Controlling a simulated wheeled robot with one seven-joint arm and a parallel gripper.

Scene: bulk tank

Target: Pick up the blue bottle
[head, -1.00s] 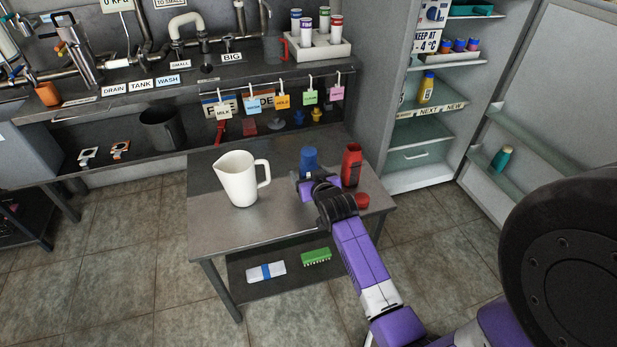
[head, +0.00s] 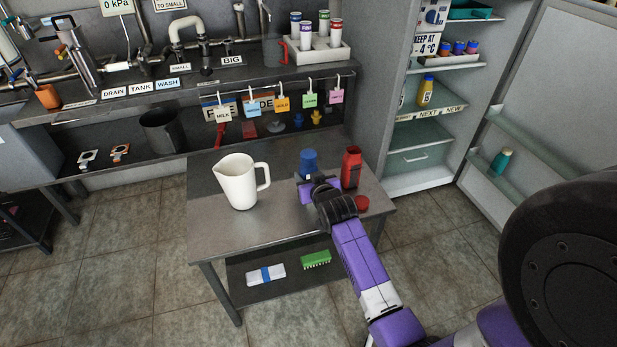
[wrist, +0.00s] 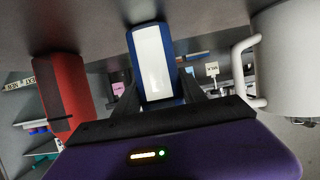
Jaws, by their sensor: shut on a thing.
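The blue bottle (head: 308,161) stands on the small metal table, with a white label that faces me in the wrist view (wrist: 153,62). My gripper (head: 314,180) is at its near side, low over the table. In the wrist view my gripper's dark fingers (wrist: 157,98) are on both sides of the bottle, shut on it. The bottle's lower part in the head view is hidden behind my gripper. I cannot tell whether it touches the tabletop.
A white jug (head: 237,182) stands left of the bottle. An open fridge (head: 425,130) is behind right.

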